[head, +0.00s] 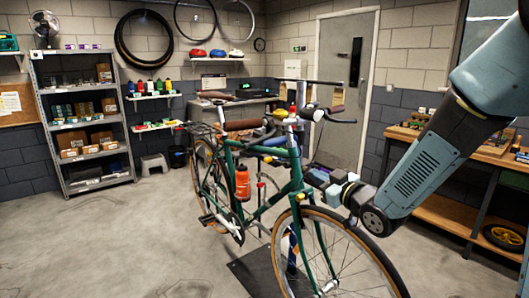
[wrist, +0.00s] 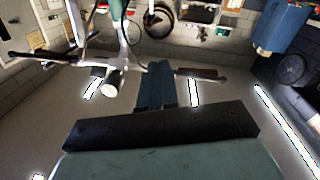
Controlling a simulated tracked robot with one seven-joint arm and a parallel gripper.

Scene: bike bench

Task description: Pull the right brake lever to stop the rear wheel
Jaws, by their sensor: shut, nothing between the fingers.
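The green bike (head: 290,190) stands with its front wheel towards me. Its handlebar (head: 290,119) has a brown grip at each end. The grip at picture left (head: 242,125) has a dark lever (head: 264,138) beside it, which looks like the right brake lever. The rear wheel (head: 202,165) is partly behind the frame. My gripper (head: 315,177) is in front of the handlebar, low and to its right. In the wrist view its fingers (wrist: 157,75) are together and empty. The handlebar (wrist: 85,58) is at upper left there. I cannot tell whether the fingers touch anything.
A dark stand base (head: 262,275) is under the bike. An orange bottle (head: 243,183) is on the frame. A loaded shelf (head: 82,130) stands at left and a wooden bench (head: 460,215) at right. The floor at front left is clear.

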